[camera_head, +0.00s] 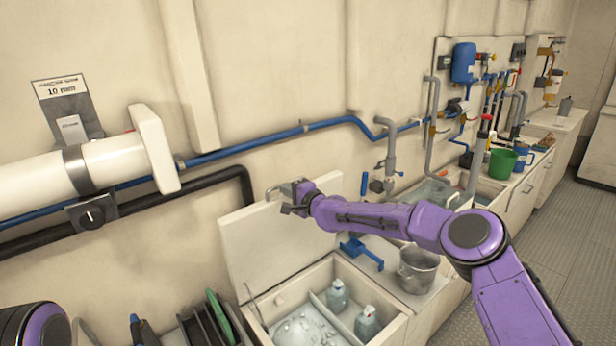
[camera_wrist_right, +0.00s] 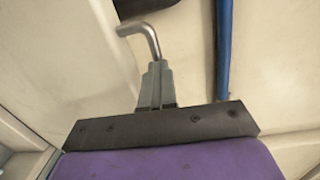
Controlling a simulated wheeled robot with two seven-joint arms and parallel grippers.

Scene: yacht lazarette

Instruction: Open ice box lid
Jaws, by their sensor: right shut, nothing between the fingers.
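The ice box lid (camera_head: 262,245) is a cream panel standing up, leaning near the wall at the back of the ice box (camera_head: 398,328). The box is open, with ice (camera_head: 300,330) on its left side and two bottles (camera_head: 338,295) beyond a divider. My right gripper (camera_head: 286,199) is at the lid's top edge. In the right wrist view its fingers (camera_wrist_right: 157,82) are together and empty. A bent metal rod (camera_wrist_right: 143,38) shows just past the fingertips; I cannot tell whether they touch it. My left gripper is out of view.
A metal bucket (camera_head: 418,270) and a blue bracket-like item (camera_head: 360,252) are right of the box. A blue pipe (camera_head: 300,130) and a black pipe (camera_head: 170,190) run along the wall. A green reel (camera_head: 220,318) is at lower left. Open floor (camera_head: 570,240) lies right.

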